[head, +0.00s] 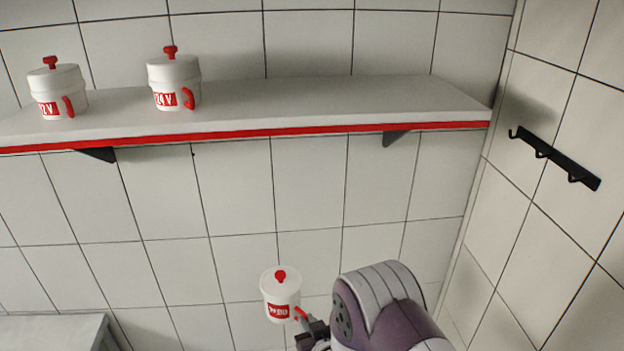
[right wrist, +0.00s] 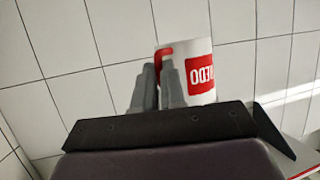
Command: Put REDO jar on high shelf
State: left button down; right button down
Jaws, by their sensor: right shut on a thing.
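A white jar with a red lid knob and red label (head: 278,290) hangs in the air in front of the tiled wall, below the high shelf. My right gripper (head: 302,322) is shut on its red handle, from the jar's right side. In the right wrist view the jar (right wrist: 207,92) appears upside down, its label reading REDO, partly cut off. The right gripper's grey fingers (right wrist: 160,75) close around the handle there. The jar looks roughly upright in the head view. The high shelf (head: 330,105) is white with a red front edge. My left gripper is not in view.
Two similar jars stand on the shelf's left part: one labelled 12 V (head: 55,88) and one labelled 24 V (head: 173,82). The shelf's middle and right are clear. Dark brackets (head: 97,154) sit beneath it. A black hook rail (head: 555,158) is on the right wall. A grey surface (head: 55,330) shows lower left.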

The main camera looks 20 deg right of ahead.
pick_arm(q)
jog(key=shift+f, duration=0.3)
pick_arm(e)
jog(key=shift+f, duration=0.4)
